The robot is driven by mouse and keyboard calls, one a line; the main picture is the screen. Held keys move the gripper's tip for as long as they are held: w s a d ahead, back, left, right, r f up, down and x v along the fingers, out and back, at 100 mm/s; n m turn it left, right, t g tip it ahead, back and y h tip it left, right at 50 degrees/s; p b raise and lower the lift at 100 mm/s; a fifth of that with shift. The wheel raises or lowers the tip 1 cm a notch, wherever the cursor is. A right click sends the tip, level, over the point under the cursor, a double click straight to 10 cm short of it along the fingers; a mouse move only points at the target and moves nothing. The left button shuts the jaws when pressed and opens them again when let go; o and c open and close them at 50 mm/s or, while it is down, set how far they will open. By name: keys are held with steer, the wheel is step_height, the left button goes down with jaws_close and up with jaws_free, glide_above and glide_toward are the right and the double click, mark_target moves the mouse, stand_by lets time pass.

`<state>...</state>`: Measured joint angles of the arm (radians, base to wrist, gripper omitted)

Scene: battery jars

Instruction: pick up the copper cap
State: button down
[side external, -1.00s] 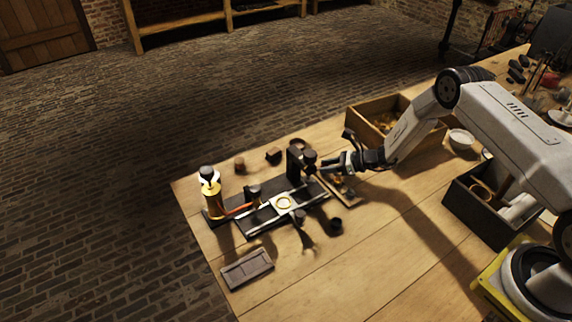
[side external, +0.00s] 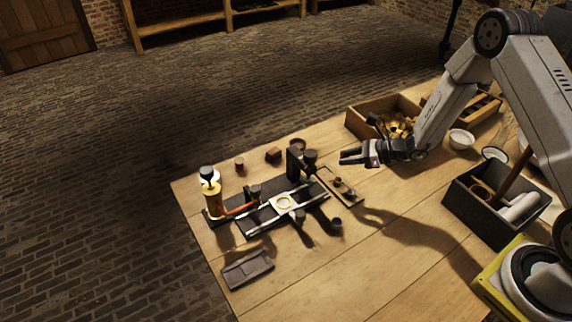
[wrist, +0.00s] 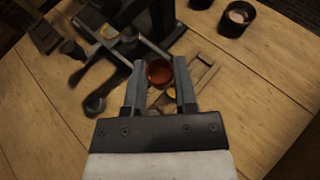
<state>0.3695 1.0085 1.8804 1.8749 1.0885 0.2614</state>
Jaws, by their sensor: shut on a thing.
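The copper cap (wrist: 159,73) is a small round reddish-brown piece between my fingertips in the wrist view. My gripper (wrist: 158,80) is shut on it, with a finger on each side. In the side view my gripper (side external: 345,156) is held above the bench, to the right of the black upright post of the apparatus. The cap is too small to make out there. The shallow wooden tray (side external: 352,203), holding a few small pieces, lies below and to the left of my gripper.
A dark apparatus with metal rails (side external: 262,219) stands left of the tray, with a brass cylinder (side external: 213,203) at its far left. A wooden box of brass pieces (side external: 371,132) and a dark crate (side external: 490,219) stand to the right. The front middle of the bench is clear.

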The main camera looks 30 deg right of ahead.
steer(key=s+r, duration=0.2)
steer(key=s, duration=0.4)
steer(key=shift+s+a+r, duration=0.15)
steer(key=shift+r, duration=0.2)
steer(key=shift+r, duration=0.15)
stand_by(0.3)
